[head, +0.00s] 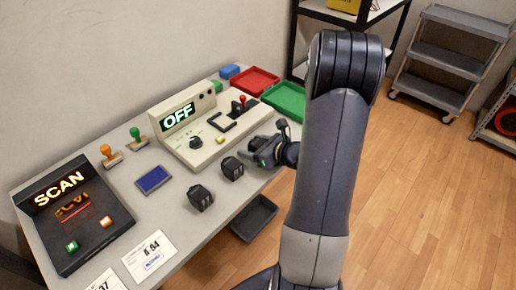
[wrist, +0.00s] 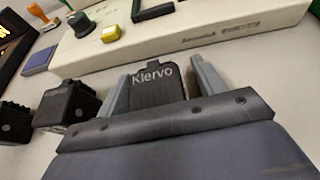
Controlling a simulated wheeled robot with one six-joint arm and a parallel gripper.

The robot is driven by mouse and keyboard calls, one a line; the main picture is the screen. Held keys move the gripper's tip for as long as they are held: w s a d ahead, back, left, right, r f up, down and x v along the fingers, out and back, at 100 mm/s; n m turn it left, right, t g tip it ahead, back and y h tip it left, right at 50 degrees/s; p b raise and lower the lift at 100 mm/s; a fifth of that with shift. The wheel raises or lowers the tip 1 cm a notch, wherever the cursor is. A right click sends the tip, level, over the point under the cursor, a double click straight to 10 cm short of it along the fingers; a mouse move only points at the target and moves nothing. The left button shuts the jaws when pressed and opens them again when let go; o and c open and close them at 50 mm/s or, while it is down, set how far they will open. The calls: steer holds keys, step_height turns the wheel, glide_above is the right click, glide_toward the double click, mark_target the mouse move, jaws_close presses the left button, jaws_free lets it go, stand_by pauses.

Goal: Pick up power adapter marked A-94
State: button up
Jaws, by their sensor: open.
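My gripper (head: 264,156) is open over the right end of the table. In the wrist view its two grey fingers (wrist: 158,74) stand on either side of a black power adapter (wrist: 156,88) printed "Klervo". I cannot tell whether they touch it. Two more black adapters sit to its left: a nearer-by one (wrist: 66,104), also in the head view (head: 232,168), and a farther one (wrist: 14,122), also in the head view (head: 200,197). No A-94 mark is legible on any adapter. A white card (head: 150,256) reading "A-94" lies at the table's front.
A beige console (head: 190,150) with an OFF display stands behind the adapters. A SCAN unit (head: 70,215), stamps (head: 110,155) and a blue pad (head: 153,179) are to the left. A dark tray (head: 255,218) is by the front edge. Red (head: 255,80) and green (head: 286,100) trays are at the back.

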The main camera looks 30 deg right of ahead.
steer(key=shift+c, duration=0.3)
steer(key=c, duration=1.1)
